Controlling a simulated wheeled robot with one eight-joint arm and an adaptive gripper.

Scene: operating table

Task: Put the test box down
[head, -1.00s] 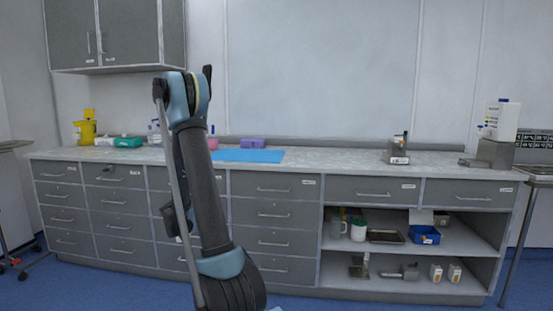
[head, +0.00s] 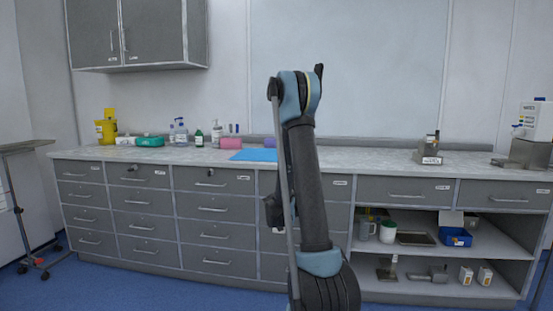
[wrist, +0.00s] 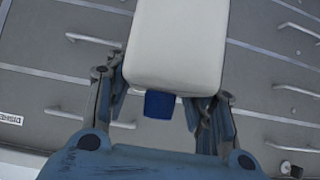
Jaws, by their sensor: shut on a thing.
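A white box with rounded edges, which I take to be the test box (wrist: 178,45), fills the top middle of the wrist view. A small dark blue part (wrist: 159,104) shows at its lower end. My gripper (wrist: 165,98) is shut on the box, with one finger on each side of it. The box is held in front of the grey drawer fronts. In the head view, my arm stands upright in the middle and the gripper and box cannot be made out.
A long counter (head: 340,158) with grey drawers runs across the room. On it are a blue mat (head: 254,155), a yellow container (head: 107,127), a green box (head: 150,141), several bottles and a device (head: 430,150). Open shelves at right hold a blue bin (head: 456,237).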

